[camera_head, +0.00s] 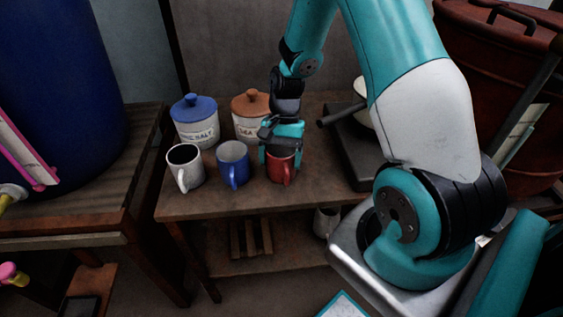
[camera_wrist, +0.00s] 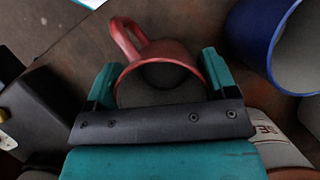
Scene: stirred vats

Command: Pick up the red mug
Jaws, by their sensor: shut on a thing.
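The red mug (camera_head: 281,169) stands upright near the front edge of the wooden table (camera_head: 215,204), at the right end of a row of mugs. My gripper (camera_head: 281,150) is over it from above, shut on it. In the wrist view the red mug (camera_wrist: 160,52) sits between the two teal fingers of my gripper (camera_wrist: 160,82), one at each side of its rim. Its handle points to the upper left there. The lower part of the mug is partly hidden by the gripper in the wrist view.
A blue mug (camera_head: 233,164) stands close on the left, with a white mug (camera_head: 185,167) beyond it. Behind are a blue-lidded canister (camera_head: 195,122) and a brown-lidded canister (camera_head: 247,114). A dark appliance (camera_head: 352,150) stands to the right.

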